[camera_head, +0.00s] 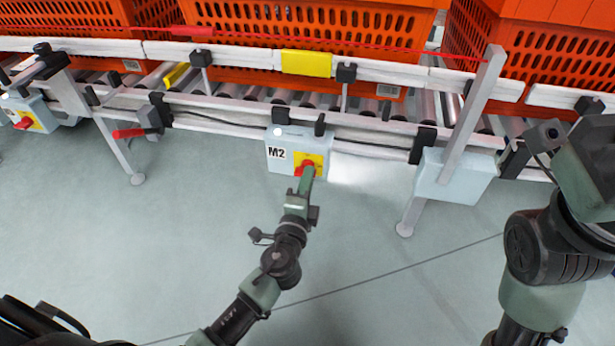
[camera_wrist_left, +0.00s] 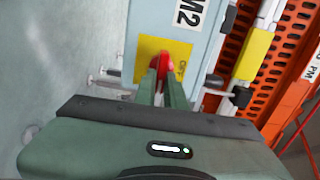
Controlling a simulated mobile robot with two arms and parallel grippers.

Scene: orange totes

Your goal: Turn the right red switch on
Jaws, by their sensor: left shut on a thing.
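The right red switch (camera_head: 305,167) is a red knob on a yellow plate, on the grey box marked M2 (camera_head: 284,146) under the conveyor rail. My left gripper (camera_head: 307,176) reaches up to it from below. In the left wrist view the two green fingers are closed on the sides of the red knob (camera_wrist_left: 154,66), in front of the yellow plate (camera_wrist_left: 172,50). The fingers hide part of the knob, so its exact angle is hard to tell. My right arm stands at the right edge of the head view; its fingers are not visible.
Another grey box with a red switch (camera_head: 23,123) is at the far left. A red-handled lever (camera_head: 128,133) is left of M2. A plain grey box (camera_head: 456,176) and metal post stand to the right. Orange totes (camera_head: 320,35) sit on the conveyor above. The floor in front is clear.

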